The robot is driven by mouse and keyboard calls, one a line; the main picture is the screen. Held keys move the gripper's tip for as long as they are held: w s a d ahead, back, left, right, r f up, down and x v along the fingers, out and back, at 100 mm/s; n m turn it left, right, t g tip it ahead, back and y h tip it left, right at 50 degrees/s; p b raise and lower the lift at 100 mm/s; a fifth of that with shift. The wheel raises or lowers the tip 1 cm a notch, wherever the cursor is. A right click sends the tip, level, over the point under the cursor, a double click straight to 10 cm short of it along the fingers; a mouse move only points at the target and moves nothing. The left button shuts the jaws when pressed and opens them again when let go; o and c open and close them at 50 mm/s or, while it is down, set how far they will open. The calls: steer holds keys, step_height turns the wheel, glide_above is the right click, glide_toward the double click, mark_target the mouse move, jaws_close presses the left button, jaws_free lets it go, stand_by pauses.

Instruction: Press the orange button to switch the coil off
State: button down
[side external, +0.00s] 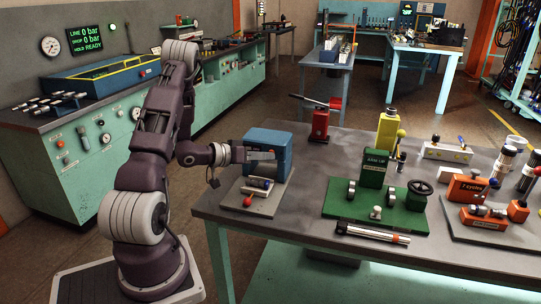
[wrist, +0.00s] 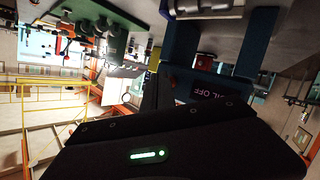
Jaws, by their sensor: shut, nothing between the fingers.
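The blue coil unit (side external: 270,141) stands at the left end of the grey table, on a small grey plate. In the wrist view a dark panel (wrist: 215,92) of it carries white lettering reading "OIL OFF", its left part cut off. My gripper (side external: 245,155) is shut and empty, at the left front side of the blue unit. Its tips are very close to the unit; whether they touch is unclear. My dark gripper body covers the lower part of the wrist view.
A red-knobbed lever piece (side external: 248,200) lies low on the plate below my gripper. A green press-like fixture (side external: 375,185) stands to the right, with a red hand pump (side external: 319,125) behind. Grey table surface (side external: 300,215) is clear between the plate and the green fixture.

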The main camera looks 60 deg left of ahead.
steer(key=s+d, duration=0.4)
steer(key=shift+s+d, duration=0.15)
steer(key=shift+d, duration=0.05)
stand_by(0.3)
steer(key=w+d+r+m+g+y, duration=0.1)
steer(key=d+r+m+g+y, duration=0.2)
steer(key=r, duration=0.4)
steer(key=w+d+r+m+g+y, duration=0.1)
steer(key=d+r+g, duration=0.2)
steer(key=d+r, duration=0.3)
steer(key=s+d+r+m+g+h, duration=0.1)
steer(key=s+d+r+g+h, duration=0.2)
steer(key=s+d, duration=1.5)
steer(key=shift+s+r+m+h, duration=0.15)
steer(key=shift+s+m+h, duration=0.35)
steer(key=shift+h, duration=0.3)
